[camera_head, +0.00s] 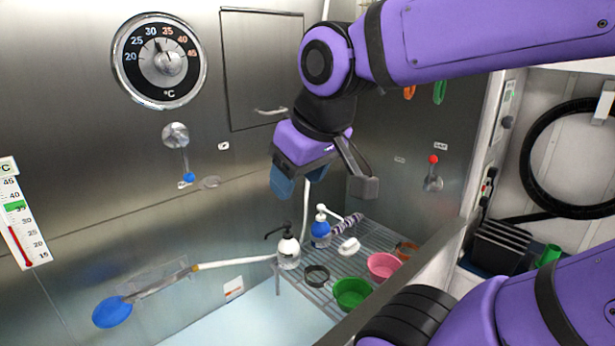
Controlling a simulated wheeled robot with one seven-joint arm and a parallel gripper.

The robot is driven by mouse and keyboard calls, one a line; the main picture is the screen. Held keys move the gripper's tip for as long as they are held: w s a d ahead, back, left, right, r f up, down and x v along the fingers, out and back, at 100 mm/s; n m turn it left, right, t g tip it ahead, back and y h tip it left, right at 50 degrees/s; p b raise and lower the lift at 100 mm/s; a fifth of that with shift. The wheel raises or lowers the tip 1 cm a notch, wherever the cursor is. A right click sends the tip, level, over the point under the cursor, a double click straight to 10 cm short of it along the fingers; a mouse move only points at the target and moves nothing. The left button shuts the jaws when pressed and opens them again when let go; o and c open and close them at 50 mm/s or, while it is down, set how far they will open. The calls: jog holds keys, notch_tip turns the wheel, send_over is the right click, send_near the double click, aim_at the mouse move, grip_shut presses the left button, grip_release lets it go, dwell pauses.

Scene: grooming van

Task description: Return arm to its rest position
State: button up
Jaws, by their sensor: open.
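My gripper (324,187) hangs from my purple arm in the upper middle of the view, pointing down. Its fingers are spread apart and nothing shows between them except a pale hose passing behind. It is in front of the steel wall and appears above the wire rack (325,291) with its bottles and bowls. It does not appear to touch anything. My arm reaches in from the upper right, bent at the wrist.
A white pump bottle (288,251), a blue pump bottle (320,231), a green bowl (351,292) and a pink bowl (383,265) stand on the rack. A blue-headed sprayer (112,312) is at lower left. A black hose coil (575,155) hangs at right.

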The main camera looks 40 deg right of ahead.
jog(key=shift+s+r+m, duration=0.15)
jog(key=shift+s+m, duration=0.25)
jog(key=shift+s, duration=0.65)
dwell(0.5)
